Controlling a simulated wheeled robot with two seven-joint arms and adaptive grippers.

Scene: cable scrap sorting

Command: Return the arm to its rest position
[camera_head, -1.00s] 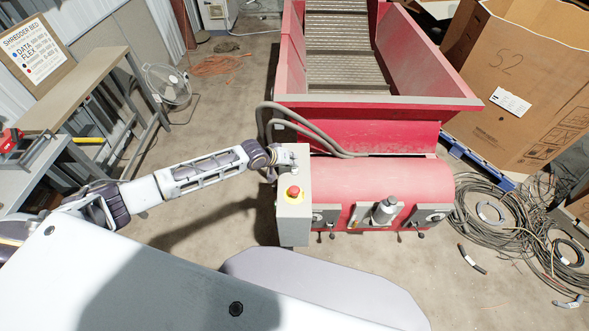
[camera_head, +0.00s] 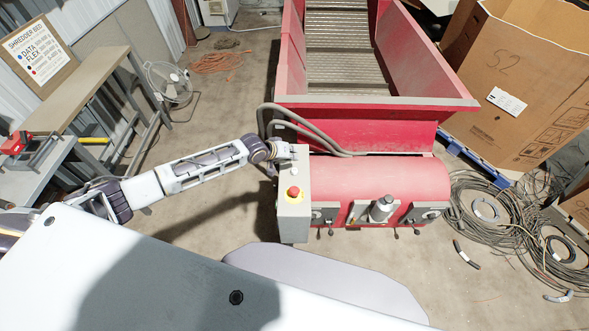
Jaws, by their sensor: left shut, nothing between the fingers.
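My left arm reaches in from the left. My left gripper (camera_head: 287,152) is at the top part of the grey control box (camera_head: 294,215) on the red shredder (camera_head: 375,178). The gripper is shut and empty; its fingertips are small and partly hard to make out, and I cannot tell whether they touch the box. A red button on a yellow ring (camera_head: 293,193) sits on the box just below the gripper. My right gripper is not in view.
Grey hoses (camera_head: 300,125) curve behind the box. A workbench (camera_head: 75,95) and a fan (camera_head: 169,84) stand at the left. A large cardboard box (camera_head: 525,85) and coiled cables (camera_head: 490,212) are at the right. Bare floor lies between bench and shredder.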

